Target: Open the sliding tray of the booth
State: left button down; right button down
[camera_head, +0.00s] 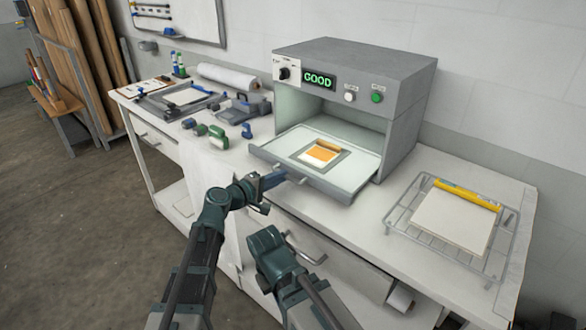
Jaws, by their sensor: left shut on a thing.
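The grey booth (405,75) stands on the white table, its front open and its display reading GOOD. Its sliding tray (345,174) sticks out of the front opening, with the rear part still under the booth. A piece with an orange face and a rolled edge (322,151) lies on a grey pad on the tray. My left gripper (282,178) is at the front edge of the tray, shut on its handle, which the jaws mostly hide. My right arm shows low in the middle; its fingers cannot be seen.
A wire rack (402,226) with a pale sheet and yellow strip stands at right. Clamps, small tools and a paper roll (228,76) lie left of the booth. A drawer handle (306,252) sticks out of the table front near my right arm.

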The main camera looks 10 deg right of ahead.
pick_arm(q)
jog(key=f+v, duration=0.1)
jog(key=v, duration=0.5)
jog(key=shift+s+a+f, duration=0.1)
jog(key=shift+f, duration=0.05)
jog(key=c, duration=0.9)
grip_release()
jog(key=p+v, duration=0.2)
jog(key=v, duration=1.1)
jog(key=shift+s+a+p, duration=0.15)
jog(key=shift+a+p, duration=0.2)
jog(key=shift+p, duration=0.05)
jog(key=shift+d, duration=0.1)
